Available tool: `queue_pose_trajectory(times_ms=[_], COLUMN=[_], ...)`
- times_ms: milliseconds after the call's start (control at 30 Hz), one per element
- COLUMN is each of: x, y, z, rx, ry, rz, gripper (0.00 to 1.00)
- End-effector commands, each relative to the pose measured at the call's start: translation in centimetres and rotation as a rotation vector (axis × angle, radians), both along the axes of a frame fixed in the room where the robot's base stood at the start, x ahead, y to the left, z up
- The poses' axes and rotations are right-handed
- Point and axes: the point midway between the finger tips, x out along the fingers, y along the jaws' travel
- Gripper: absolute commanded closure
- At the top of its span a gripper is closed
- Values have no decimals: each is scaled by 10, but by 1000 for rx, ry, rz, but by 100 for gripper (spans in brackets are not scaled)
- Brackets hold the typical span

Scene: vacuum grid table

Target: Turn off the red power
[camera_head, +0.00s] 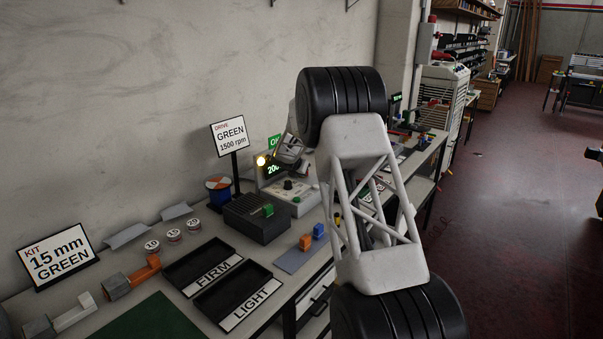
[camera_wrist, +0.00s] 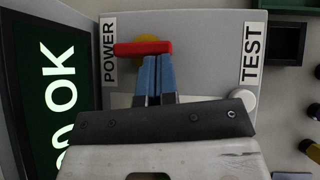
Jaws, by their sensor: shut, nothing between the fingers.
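The red power handle (camera_wrist: 143,48) is a short bar lying across a yellow round base (camera_wrist: 152,40), beside the POWER label (camera_wrist: 109,52) on a grey panel. My gripper (camera_wrist: 152,58) is shut and empty. Its blue fingertips are right at the handle's lower edge in the wrist view; I cannot tell whether they touch it. In the head view, the end of my arm is at the console with the lit screen (camera_head: 271,169), and the red handle cannot be made out.
A white round button (camera_wrist: 243,98) and a TEST label (camera_wrist: 253,50) are right of the handle. A dark box (camera_head: 256,218) and the FIRM and LIGHT trays (camera_head: 226,296) stand on the bench.

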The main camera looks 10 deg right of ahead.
Motion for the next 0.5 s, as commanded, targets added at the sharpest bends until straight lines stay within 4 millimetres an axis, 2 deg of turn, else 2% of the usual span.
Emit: queue_pose_trajectory(times_ms=[500], x=[-1], y=[-8], z=[0], rx=[1], ry=[0], rz=[190], gripper=[100])
